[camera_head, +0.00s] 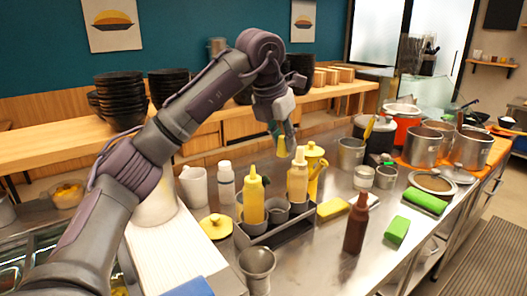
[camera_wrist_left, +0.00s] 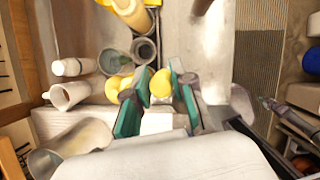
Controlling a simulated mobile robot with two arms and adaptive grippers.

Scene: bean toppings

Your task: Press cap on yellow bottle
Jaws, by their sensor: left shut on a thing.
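The yellow bottle (camera_head: 254,201) stands upright in a dark caddy (camera_head: 275,231) in the head view, with a tapered nozzle on top. My left gripper (camera_head: 283,137) is above and to the right of it in that view, over the beige bottle. It is shut on a small yellow piece (camera_head: 281,148) that looks like a cap. In the left wrist view the yellow piece (camera_wrist_left: 160,84) shows between the green-padded fingers (camera_wrist_left: 158,104). My right gripper is not in view.
A beige bottle (camera_head: 297,181) and metal cups share the caddy. The counter's front right has bare metal.

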